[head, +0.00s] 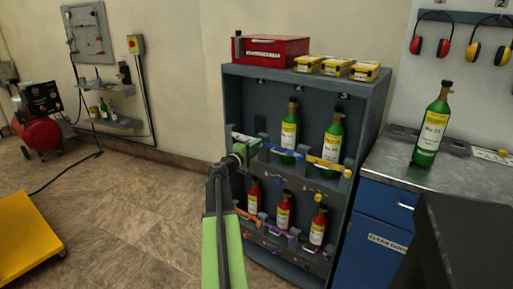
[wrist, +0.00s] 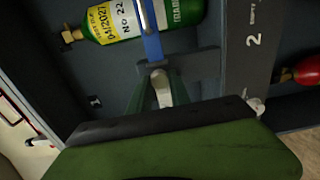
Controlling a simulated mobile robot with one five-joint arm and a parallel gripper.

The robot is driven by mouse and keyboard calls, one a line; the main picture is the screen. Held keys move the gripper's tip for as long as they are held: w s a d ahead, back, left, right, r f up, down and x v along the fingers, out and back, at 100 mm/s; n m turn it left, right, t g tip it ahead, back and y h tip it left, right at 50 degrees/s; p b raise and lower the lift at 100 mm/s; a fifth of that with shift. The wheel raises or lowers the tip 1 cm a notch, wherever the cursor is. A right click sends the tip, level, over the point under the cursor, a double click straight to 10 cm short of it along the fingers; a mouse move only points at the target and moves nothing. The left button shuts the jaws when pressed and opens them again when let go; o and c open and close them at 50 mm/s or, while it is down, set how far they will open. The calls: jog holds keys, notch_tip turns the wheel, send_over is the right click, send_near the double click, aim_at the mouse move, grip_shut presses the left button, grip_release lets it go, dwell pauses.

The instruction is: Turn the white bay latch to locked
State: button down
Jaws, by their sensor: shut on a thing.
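The white bay latch (head: 245,139) shows as a pale bar at the upper left bay of the grey rack, partly hidden by my gripper (head: 239,156). In the wrist view my gripper (wrist: 160,92) has its two fingers on either side of a pale white piece (wrist: 159,81), which looks like the latch's handle. The gripper is shut on it. A blue bar (wrist: 152,40) crosses a green bottle (wrist: 183,12) just beyond the fingers. The rest of the white latch is hidden in the wrist view, so I cannot tell its exact angle.
The grey rack (head: 376,93) holds green bottles above and red bottles below. A yellow latch (head: 325,163) is to the right. A red box (head: 275,50) and several yellow cases stand on top. A blue cabinet (head: 385,215) is at the right.

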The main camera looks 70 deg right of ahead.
jog(key=c, duration=1.2)
grip_release()
jog(key=shift+a, duration=0.1)
jog(key=v, duration=1.7)
jog(key=shift+a, duration=0.1)
